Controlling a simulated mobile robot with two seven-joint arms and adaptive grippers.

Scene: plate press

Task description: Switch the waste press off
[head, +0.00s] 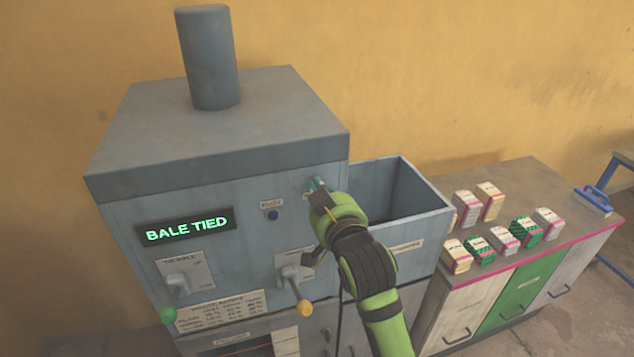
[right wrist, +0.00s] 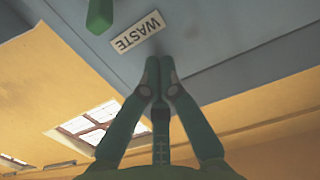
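The waste press (head: 215,140) is a large grey machine whose display (head: 187,230) is lit and reads "BALE TIED". My right gripper (head: 317,184) is at the upper right of its front panel and hides part of that area. In the right wrist view, its two fingertips (right wrist: 160,66) are together with nothing seen between them, close to the grey panel. A "WASTE" label (right wrist: 138,32) is just beside the tips, and a green piece (right wrist: 100,14), cut off by the top edge, is beyond the label, apart from the fingers. I cannot tell its position. My left gripper is not in view.
A blue button (head: 272,214) is left of my right gripper. A green-knobbed lever (head: 168,314) and an orange-knobbed lever (head: 304,307) stick out below. An open grey bin (head: 400,222) adjoins the press. A counter (head: 560,225) with several small packages stands at right.

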